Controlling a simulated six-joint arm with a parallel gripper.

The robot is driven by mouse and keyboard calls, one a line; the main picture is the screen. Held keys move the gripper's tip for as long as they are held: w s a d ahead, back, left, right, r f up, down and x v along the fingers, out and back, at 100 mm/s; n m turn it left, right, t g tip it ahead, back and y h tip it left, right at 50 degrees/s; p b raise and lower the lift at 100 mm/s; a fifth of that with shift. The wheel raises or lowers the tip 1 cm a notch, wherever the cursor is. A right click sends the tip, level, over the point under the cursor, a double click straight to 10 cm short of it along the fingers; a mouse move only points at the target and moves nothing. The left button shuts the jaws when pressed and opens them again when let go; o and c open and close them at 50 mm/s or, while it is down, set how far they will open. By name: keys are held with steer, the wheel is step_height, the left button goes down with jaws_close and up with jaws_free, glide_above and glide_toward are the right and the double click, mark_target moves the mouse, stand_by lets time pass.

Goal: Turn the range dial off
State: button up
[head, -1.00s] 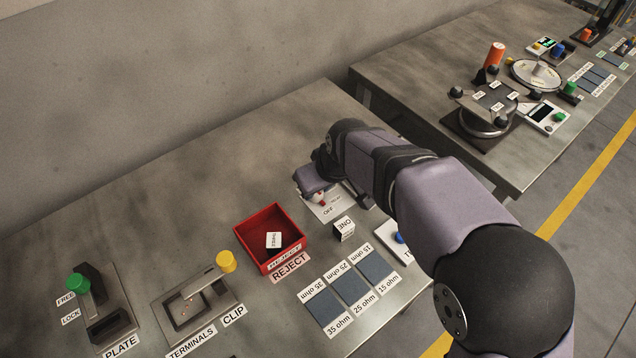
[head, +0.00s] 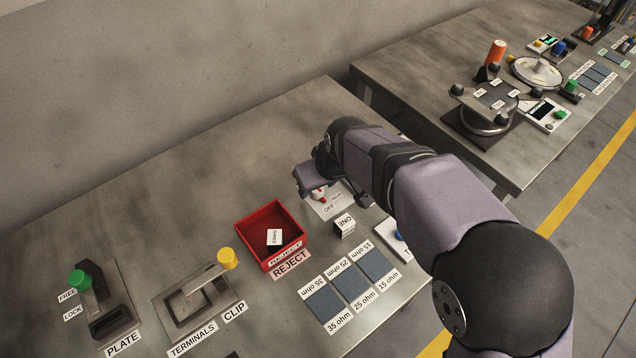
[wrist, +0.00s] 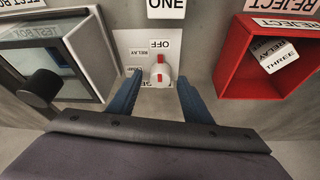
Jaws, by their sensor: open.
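The range dial (wrist: 160,71) is a white knob with a red pointer mark on a pale plate. In the wrist view the OFF label (wrist: 160,44) is above it and a RELAY label is on the plate; another label is partly hidden. The red mark lines up toward OFF. In the head view the dial (head: 319,195) shows partly under my arm. My gripper (wrist: 156,88) is open, with its blue fingers on either side of the dial and a gap on each side. I cannot tell whether the fingers touch the plate.
A red REJECT bin (head: 270,236) holding a block marked THREE stands beside the dial. A block marked ONE (head: 344,228) stands in front of it. A test box (wrist: 60,60) with a dark knob is at left in the wrist view. Labelled ohm pads (head: 350,287) lie nearer.

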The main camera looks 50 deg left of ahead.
steer(key=v, duration=0.7)
steer(key=shift+b, duration=0.35)
steer(key=shift+r, duration=0.15)
steer(key=w+d+r+m+h+p, duration=0.1)
steer(key=w+d+m+p, duration=0.15)
steer(key=w+d, duration=0.45)
steer(key=w+d+m+h+p, duration=0.1)
steer(key=w+d+m+p, duration=0.15)
steer(key=d, duration=0.85)
steer(key=w+d+r+m+h+p, duration=0.1)
steer(key=w+d+m, duration=0.2)
steer(key=w+d, duration=0.35)
steer(key=s+d+m+p, duration=0.2)
steer(key=s+d+m, duration=0.2)
steer(key=d, duration=0.9)
steer(key=s+d+m+h+p, duration=0.1)
steer(key=s+d+m+p, duration=0.2)
steer(key=s+d, duration=0.4)
steer(key=shift+s+d+m+g+h+p, duration=0.3)
steer(key=shift+d+m+g, duration=0.15)
steer(key=shift+d, duration=2.8)
